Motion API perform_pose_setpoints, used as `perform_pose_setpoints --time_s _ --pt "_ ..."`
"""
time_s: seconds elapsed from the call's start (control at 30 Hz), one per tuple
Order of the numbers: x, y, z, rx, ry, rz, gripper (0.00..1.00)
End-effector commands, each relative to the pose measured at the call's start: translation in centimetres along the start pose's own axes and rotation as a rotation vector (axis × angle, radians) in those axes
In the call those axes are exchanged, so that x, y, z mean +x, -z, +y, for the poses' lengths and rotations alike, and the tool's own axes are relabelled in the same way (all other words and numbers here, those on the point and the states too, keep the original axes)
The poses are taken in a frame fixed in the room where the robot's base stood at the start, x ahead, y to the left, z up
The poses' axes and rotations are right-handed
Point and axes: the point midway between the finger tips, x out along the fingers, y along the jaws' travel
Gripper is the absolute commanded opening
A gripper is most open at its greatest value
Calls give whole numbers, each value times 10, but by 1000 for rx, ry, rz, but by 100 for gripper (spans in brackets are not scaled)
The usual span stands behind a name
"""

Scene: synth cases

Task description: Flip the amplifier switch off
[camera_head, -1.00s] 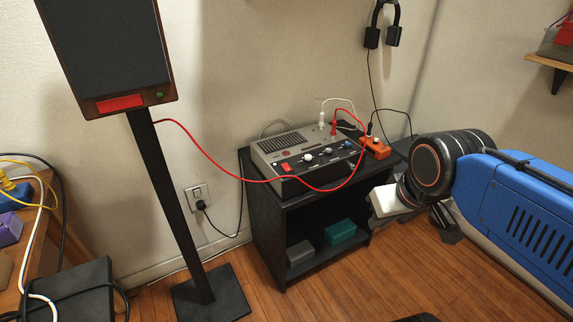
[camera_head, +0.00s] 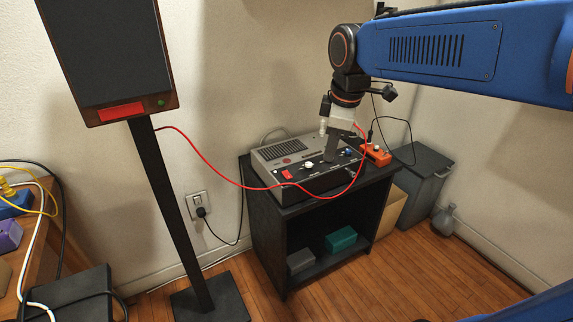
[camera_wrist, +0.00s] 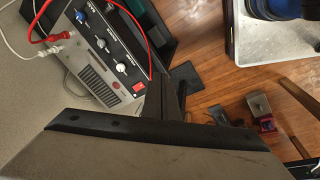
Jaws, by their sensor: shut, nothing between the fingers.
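The amplifier (camera_head: 300,150) is a grey box with a dark front panel, standing on a black cabinet. Its red switch (camera_head: 286,174) is at the left end of the front panel, beside white and blue knobs. In the wrist view the amplifier (camera_wrist: 102,85) is at upper left, with the red switch (camera_wrist: 137,87) near the panel's end. My gripper (camera_head: 332,157) is shut and empty over the amplifier's right half, to the right of the switch in the head view. Its fingers (camera_wrist: 171,82) hide part of the panel in the head view. I cannot tell whether they touch it.
A red cable (camera_head: 215,163) runs from the speaker on a black stand (camera_head: 180,210) across the amplifier's front. An orange box (camera_head: 376,154) sits beside the amplifier on the cabinet (camera_head: 264,235). A grey bin (camera_head: 425,180) stands right of the cabinet.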

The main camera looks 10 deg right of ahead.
Motion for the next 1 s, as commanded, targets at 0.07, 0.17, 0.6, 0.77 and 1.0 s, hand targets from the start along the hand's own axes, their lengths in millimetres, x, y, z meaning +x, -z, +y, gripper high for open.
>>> perform_pose_setpoints --time_s 0.07,0.17,0.6,0.77,1.0 --pt "2 17 13 -97 18 -6 0" --pt "4 36 28 -220 36 -10 0" --pt "21 109 75 -669 110 -12 0" --pt "24 118 80 -728 119 -10 0" --pt "24 119 80 -737 120 -10 0"
